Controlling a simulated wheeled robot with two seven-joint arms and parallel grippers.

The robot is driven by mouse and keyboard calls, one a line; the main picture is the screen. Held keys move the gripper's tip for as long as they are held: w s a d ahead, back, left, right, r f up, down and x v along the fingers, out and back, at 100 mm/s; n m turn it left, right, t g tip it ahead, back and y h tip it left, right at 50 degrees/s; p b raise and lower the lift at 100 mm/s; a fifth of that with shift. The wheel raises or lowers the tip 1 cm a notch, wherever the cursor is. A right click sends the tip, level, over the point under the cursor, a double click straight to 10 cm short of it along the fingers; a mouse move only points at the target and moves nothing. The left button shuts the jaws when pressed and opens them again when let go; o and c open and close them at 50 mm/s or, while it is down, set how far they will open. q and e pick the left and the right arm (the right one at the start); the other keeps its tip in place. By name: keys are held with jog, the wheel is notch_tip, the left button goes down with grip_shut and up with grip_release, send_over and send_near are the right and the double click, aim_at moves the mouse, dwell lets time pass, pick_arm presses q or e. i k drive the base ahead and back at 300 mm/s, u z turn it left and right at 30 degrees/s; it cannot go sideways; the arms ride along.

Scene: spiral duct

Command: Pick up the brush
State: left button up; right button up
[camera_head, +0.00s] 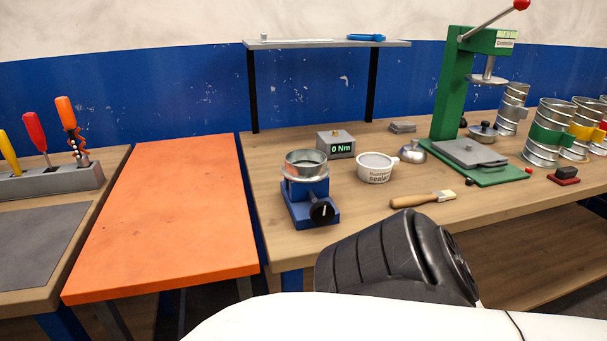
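The brush (420,200) lies flat on the wooden workbench (362,221), near its front edge. Its wooden handle points left and its pale bristles point right, with a metal band between them. Nothing touches it. A black joint and a white link of my own arm fill the bottom of the view, in front of the bench. Neither of my gripper's fingers shows, so I cannot see where they are relative to the brush.
Behind the brush stand a white sealant tub (376,168) and a metal funnel (412,153). A blue clamp with a metal ring (308,190) stands left. A green press (456,110) and several spiral ducts (546,135) stand right. An orange table (165,215) is clear.

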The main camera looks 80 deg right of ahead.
aim_at(412, 200)
jog(key=z, duration=2.35)
